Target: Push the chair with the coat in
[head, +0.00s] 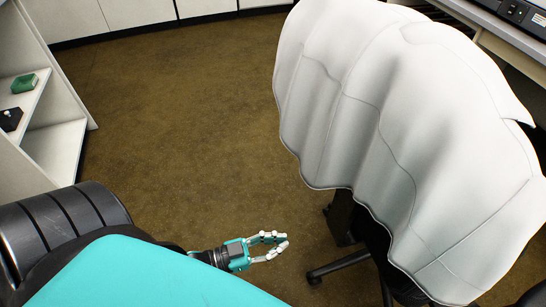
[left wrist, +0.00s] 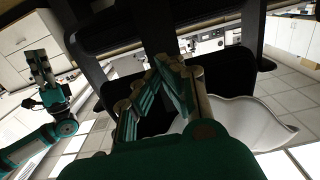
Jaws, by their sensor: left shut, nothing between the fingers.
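The chair with the white coat (head: 400,130) fills the right of the head view. The coat drapes over its back and hides most of it; part of the black base (head: 340,264) shows below. My left gripper (head: 284,246) is shut and empty, low and just left of the chair base. In the left wrist view its fingers (left wrist: 165,68) meet at the tips in front of dark chair parts, and a white fold of the coat (left wrist: 245,125) shows at the right. A teal and black arm, apparently my right one, ends in a small, unclear gripper (left wrist: 38,65).
A white shelf unit (head: 55,140) with a green item (head: 24,83) stands at the left. White cabinets (head: 135,12) line the back. A bench (head: 495,45) with equipment is at the upper right, beyond the chair. The brown floor (head: 180,110) between is clear.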

